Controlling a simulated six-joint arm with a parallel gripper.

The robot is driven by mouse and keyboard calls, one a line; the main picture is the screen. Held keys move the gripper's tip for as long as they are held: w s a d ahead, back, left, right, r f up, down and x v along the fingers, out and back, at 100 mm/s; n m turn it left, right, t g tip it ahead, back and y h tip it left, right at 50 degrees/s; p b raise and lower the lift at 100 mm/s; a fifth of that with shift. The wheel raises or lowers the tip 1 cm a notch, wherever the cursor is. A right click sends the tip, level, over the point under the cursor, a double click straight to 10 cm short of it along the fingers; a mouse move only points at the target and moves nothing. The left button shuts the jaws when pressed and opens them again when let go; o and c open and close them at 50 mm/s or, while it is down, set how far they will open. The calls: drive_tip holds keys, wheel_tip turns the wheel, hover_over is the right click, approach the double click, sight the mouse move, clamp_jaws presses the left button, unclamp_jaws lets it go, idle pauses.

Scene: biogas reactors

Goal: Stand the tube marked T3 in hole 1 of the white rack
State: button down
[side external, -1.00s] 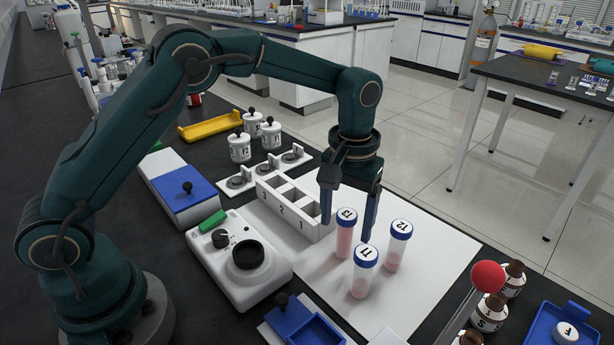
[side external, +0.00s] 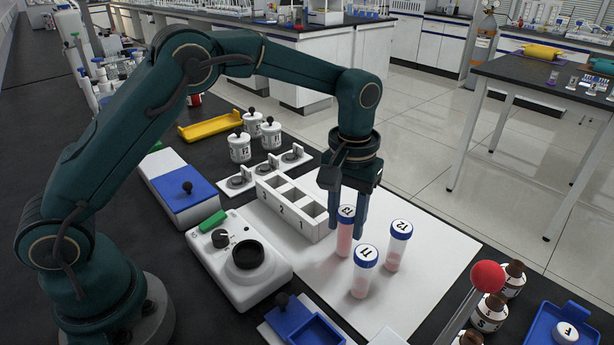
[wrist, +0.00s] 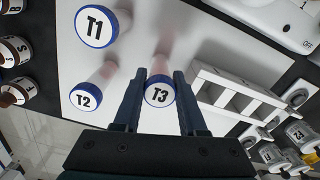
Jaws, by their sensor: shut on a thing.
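The T3 tube (side external: 344,242) has a blue-rimmed white cap and pink contents. It is upright over the white mat; whether its base touches the mat is unclear. My gripper (side external: 347,218) points down and is shut on it near the cap. In the wrist view the T3 cap (wrist: 160,92) sits between my two fingers. The white rack (side external: 287,216) stands just left of the tube, with square holes numbered 1, 2 and 3. Hole 1 is at the end nearest my gripper, and the holes look empty. The rack also shows in the wrist view (wrist: 232,92).
The T1 tube (side external: 364,273) and T2 tube (side external: 397,246) stand close by on the mat (side external: 430,270). A white device with a black round well (side external: 247,256) is left of them. White lidded jars (side external: 240,148) stand behind the rack. Brown bottles (side external: 489,312) are at right.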

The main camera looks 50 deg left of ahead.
drive_tip(key=shift+r, duration=0.5)
drive_tip(key=r, duration=0.3)
drive_tip(key=shift+a, duration=0.4)
wheel_tip(320, 180, up, 6)
hover_over(294, 204)
drive_tip(key=s+d, duration=0.1)
drive_tip(key=s, duration=0.1)
drive_tip(key=s+a, duration=0.1)
drive_tip(key=a, duration=0.6)
drive_tip(key=shift+w+d+f, duration=0.75)
drive_tip(key=shift+d+f, duration=0.85)
drive_tip(key=shift+f, duration=0.05)
drive_tip(key=shift+w+d+f, duration=0.8)
drive_tip(key=shift+d+f, duration=0.85)
drive_tip(key=shift+w+d+f, duration=0.75)
drive_tip(key=shift+d+f, duration=0.85)
drive_tip(key=shift+f, duration=0.05)
drive_tip(key=shift+f, duration=0.15)
drive_tip(key=shift+c, duration=2.3)
unclamp_jaws()
